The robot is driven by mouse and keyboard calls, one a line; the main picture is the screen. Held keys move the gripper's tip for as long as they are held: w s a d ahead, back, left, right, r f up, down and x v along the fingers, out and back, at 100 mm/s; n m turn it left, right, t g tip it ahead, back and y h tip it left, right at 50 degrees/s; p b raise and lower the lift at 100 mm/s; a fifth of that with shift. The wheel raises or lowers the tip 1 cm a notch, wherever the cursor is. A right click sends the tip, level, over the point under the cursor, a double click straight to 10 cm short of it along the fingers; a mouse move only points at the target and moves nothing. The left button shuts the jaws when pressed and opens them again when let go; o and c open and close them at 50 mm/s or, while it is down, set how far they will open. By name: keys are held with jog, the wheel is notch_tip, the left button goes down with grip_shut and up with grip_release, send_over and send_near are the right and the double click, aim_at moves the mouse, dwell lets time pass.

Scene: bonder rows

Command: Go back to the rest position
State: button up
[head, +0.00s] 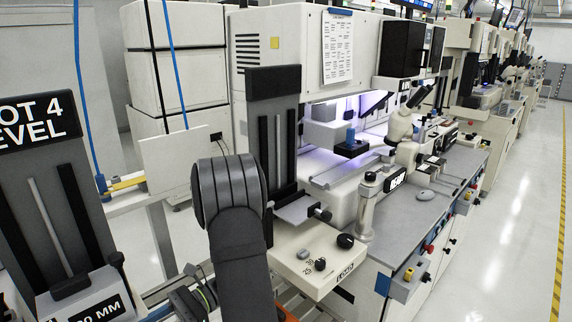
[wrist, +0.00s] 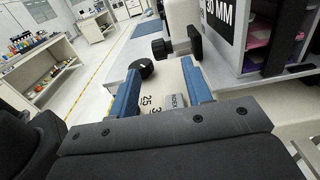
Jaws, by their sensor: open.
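My gripper (wrist: 161,68) shows in the wrist view as two blue fingers spread apart, with nothing between them. Beyond and below the gap are the cream control panel (wrist: 171,80), its black knob (wrist: 145,68) and printed numbers. I cannot tell how far the fingertips are from the panel. In the head view my dark grey arm rises at the lower middle, left of the same control panel (head: 318,262). The fingers cannot be made out there. No marker for the rest position shows.
A bonder machine (head: 270,38) with a lit work area stands behind my arm. A microscope (head: 402,128) and a grey worktop (head: 462,165) are to the right. A "MM" label block (wrist: 220,18) is close by at the right in the wrist view. The aisle floor (head: 510,220) is clear.

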jog(key=x, duration=1.2)
jog(key=shift+f, duration=0.1)
jog(key=shift+w+a, duration=0.2)
jog(key=shift+d, duration=0.35)
jog(key=v, duration=1.7)
